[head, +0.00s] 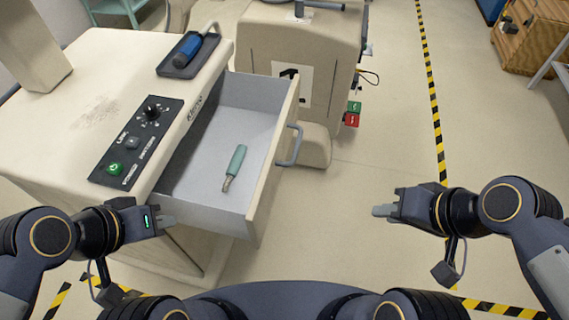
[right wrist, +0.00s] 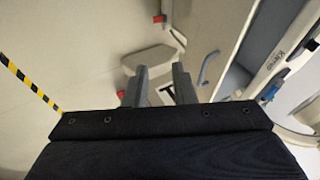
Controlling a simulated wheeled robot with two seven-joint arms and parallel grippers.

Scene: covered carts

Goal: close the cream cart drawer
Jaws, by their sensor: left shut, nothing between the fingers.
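The cream cart (head: 60,130) stands at the left with its drawer (head: 270,165) pulled well out to the right. The drawer front carries a grey-blue handle (head: 291,146), which also shows in the right wrist view (right wrist: 208,67). A green-handled tool (head: 236,163) lies inside the drawer. My left gripper (head: 168,221) is shut and empty, near the drawer's near side wall in the picture; I cannot tell whether it touches. My right gripper (head: 380,211) is open and empty, to the right of the drawer front and apart from it. Its two fingers show spread in the right wrist view (right wrist: 159,90).
A blue-handled tool in a dark tray (head: 186,55) lies on the cart top, beside a control panel (head: 137,142). Another cream machine (head: 325,60) stands just behind the drawer. The floor right of the drawer is clear up to a yellow-black stripe (head: 432,100).

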